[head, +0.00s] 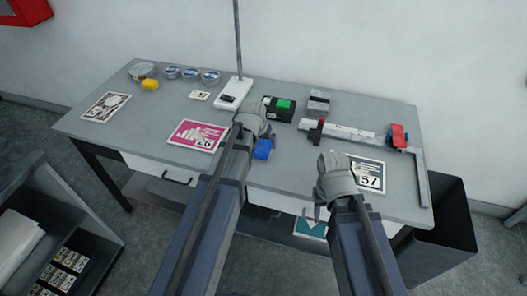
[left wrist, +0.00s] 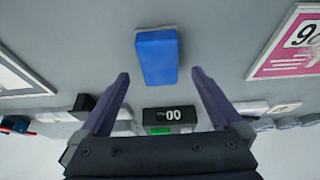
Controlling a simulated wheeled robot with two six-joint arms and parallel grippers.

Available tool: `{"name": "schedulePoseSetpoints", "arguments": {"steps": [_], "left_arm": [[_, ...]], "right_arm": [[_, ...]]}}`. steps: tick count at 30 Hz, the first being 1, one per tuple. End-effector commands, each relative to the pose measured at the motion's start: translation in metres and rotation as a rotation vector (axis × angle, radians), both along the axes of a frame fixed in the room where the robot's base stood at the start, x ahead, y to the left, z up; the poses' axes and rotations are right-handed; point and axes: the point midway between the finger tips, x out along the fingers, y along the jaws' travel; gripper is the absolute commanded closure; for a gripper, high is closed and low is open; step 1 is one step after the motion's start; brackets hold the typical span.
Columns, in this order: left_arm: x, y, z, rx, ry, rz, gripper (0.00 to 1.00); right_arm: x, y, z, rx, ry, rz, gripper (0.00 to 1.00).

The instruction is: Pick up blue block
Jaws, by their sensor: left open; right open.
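The blue block (head: 263,149) lies on the grey table near its front edge, just right of and below my left gripper (head: 254,136), which partly covers it in the head view. In the left wrist view the blue block (left wrist: 157,56) lies at top centre, between and beyond the two spread fingertips of my left gripper (left wrist: 160,77). The left gripper is open and empty, and a gap shows between each finger and the block. My right gripper (head: 321,207) is open at the table's front edge, left of a card marked 57; its fingers are mostly hidden.
A black box with a green top (head: 281,107) stands behind the block. A pink card (head: 197,134) lies to its left and a white card (head: 367,174) to its right. A white base with a tall pole (head: 233,92) stands behind. Bare tabletop lies right of the block.

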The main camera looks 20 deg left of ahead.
Motion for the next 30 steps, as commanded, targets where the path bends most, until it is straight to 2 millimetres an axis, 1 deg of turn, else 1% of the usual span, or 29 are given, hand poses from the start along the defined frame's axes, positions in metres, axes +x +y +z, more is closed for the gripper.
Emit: {"name": "schedulePoseSetpoints", "arguments": {"steps": [5,9,13,30], "left_arm": [[0.007,-0.001,-0.017,0.000,0.000,0.000,0.00],[0.015,-0.001,-0.035,0.000,0.000,0.000,0.00],[0.020,-0.001,-0.047,0.000,0.000,0.000,0.00],[0.021,-0.001,-0.048,0.000,0.000,0.000,0.00]], "right_arm": [[0.000,0.000,-0.017,0.000,0.000,0.000,0.50],[0.000,0.000,-0.035,0.000,0.000,0.000,0.50],[0.000,0.000,-0.047,0.000,0.000,0.000,0.50],[0.000,0.000,-0.048,0.000,0.000,0.000,0.50]]}}
